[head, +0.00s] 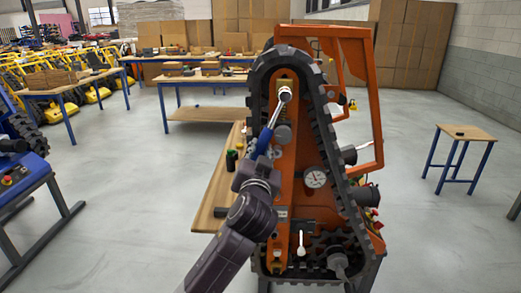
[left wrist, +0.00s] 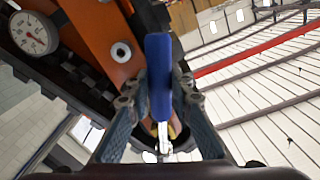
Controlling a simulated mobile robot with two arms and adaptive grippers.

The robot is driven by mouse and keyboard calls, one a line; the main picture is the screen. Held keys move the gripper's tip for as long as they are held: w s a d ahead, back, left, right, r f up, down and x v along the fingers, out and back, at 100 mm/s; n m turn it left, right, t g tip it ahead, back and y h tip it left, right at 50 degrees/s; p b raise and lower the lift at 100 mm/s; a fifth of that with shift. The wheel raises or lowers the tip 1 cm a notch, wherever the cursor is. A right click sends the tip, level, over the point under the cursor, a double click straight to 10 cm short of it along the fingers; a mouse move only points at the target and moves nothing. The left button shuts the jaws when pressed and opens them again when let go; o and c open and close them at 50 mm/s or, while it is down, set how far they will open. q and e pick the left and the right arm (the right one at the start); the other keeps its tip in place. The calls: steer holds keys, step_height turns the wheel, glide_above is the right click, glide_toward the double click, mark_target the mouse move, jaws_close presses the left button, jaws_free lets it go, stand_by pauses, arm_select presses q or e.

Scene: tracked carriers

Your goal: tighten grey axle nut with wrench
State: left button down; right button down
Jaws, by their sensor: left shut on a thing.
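My left gripper (head: 262,163) is shut on the blue handle of the wrench (head: 264,141), which also shows between the fingers in the left wrist view (left wrist: 159,75). The wrench slants up to the right, and its bright steel head lies over the upper end of the orange tracked carrier (head: 312,150), in front of a yellowish plate (head: 286,77). The head covers the spot where the grey axle nut would show. I cannot tell whether it is seated on the nut. My right gripper is not in view.
A pressure gauge (head: 315,178) and a white-tipped lever (head: 301,244) are on the carrier's face. An orange frame (head: 374,100) stands up at its right. A wooden bench (head: 215,192) is behind left, and a small stool table (head: 467,131) is at right. Open floor lies on both sides.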

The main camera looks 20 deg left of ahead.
arm_select(q)
steer(key=shift+w+r, duration=0.15)
steer(key=shift+w, duration=0.05)
steer(key=shift+w+a, duration=0.15)
steer(key=shift+w, duration=0.1)
stand_by(0.7)
steer(key=c, duration=2.5)
jaws_free()
jaws_close()
